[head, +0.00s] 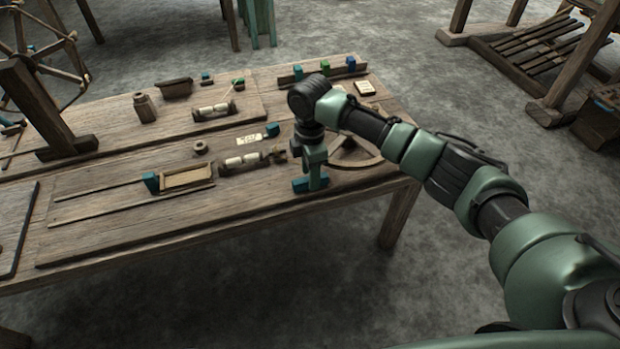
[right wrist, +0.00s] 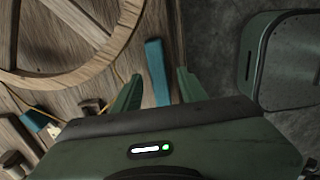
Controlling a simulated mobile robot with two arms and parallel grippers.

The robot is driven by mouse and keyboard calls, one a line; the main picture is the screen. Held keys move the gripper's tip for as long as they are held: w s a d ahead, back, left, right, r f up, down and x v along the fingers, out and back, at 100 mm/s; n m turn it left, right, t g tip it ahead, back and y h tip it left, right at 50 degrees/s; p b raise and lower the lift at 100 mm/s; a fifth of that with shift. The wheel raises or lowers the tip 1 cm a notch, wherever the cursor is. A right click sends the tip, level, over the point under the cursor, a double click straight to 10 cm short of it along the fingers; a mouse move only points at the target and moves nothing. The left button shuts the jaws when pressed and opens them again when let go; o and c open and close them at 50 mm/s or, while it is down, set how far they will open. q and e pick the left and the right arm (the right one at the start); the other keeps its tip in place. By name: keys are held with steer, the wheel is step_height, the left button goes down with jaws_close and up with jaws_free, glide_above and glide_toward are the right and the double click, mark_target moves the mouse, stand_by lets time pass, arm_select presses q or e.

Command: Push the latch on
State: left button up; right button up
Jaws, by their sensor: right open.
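A blue bar (right wrist: 156,70) stands out in the right wrist view, near the table edge beside a wooden wheel; it may be the latch, but I cannot tell for sure. My right gripper (right wrist: 158,76) is open, with its two green fingers on either side of the bar's line. Whether they touch it is unclear. In the head view my right gripper (head: 314,166) points down at the table's right end, over a blue piece (head: 302,185) that seems to be the same bar. My left gripper is not in view.
The wooden wheel (right wrist: 83,78) lies just left of my right gripper in the wrist view. A spool holder (head: 245,160), a small jar (head: 144,107) and a blue-ended shuttle frame (head: 186,177) rest on the table (head: 120,228).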

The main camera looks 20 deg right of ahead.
steer(key=shift+f, duration=1.1)
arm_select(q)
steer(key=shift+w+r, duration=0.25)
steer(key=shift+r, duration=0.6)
arm_select(e)
jaws_close()
